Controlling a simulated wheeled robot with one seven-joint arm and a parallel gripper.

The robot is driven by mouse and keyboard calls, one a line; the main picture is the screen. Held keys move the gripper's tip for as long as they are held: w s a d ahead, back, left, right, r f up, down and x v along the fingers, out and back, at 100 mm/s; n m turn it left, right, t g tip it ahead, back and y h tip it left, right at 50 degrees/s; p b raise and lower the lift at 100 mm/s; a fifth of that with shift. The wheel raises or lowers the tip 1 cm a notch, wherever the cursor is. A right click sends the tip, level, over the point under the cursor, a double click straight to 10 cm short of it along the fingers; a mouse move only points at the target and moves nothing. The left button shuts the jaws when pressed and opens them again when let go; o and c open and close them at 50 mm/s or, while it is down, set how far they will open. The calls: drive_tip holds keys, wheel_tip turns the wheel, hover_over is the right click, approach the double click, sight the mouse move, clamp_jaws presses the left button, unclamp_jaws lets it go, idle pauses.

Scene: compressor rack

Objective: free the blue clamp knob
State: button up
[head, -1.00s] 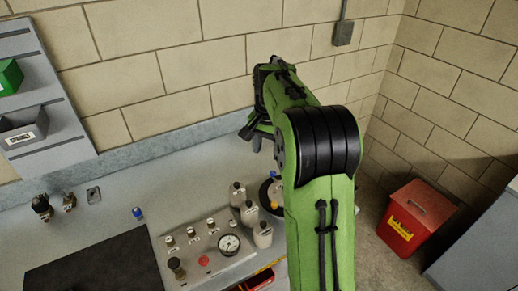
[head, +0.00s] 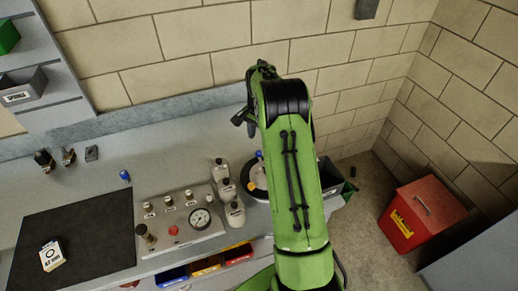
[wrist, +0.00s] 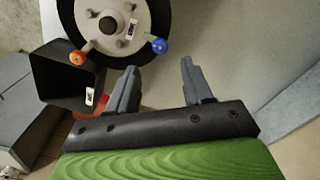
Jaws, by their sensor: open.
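The blue clamp knob (wrist: 159,46) is a round blue ball on a short arm at the rim of a white disc with a black outer ring (wrist: 110,18). It also shows in the head view (head: 259,154), beside my arm. An orange knob (wrist: 77,57) sits on a matching arm to its left. My gripper (wrist: 158,63) is open and empty. In the wrist picture the blue knob appears just beyond the gap between the fingertips, with no visible contact. In the head view my gripper (head: 244,118) is a dark shape above the bench, and my arm hides part of the disc.
White bottles (head: 222,180) and a panel with a gauge (head: 200,218) stand left of the disc. A dark open bin (wrist: 62,78) lies close to the disc. A small blue-topped item (head: 125,175) and black mat (head: 75,235) are further left. A red bin (head: 420,212) stands on the floor.

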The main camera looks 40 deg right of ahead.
sight(258, 152)
wheel_tip(258, 152, down, 7)
drive_tip(key=shift+a+r, duration=0.1)
drive_tip(key=shift+r, duration=0.05)
clamp_jaws()
drive_tip(key=shift+n, duration=0.3)
drive_tip(key=n+b, duration=0.1)
drive_tip(key=n, duration=0.2)
drive_tip(key=shift+n, duration=0.4)
drive_tip(key=n, duration=0.4)
drive_tip(key=shift+b, duration=0.4)
drive_tip(key=n, duration=0.5)
drive_tip(key=shift+b, duration=0.3)
drive_tip(key=shift+r+n+b, duration=0.1)
drive_tip(key=shift+n+b, duration=0.25)
drive_tip(key=shift+n, duration=1.95)
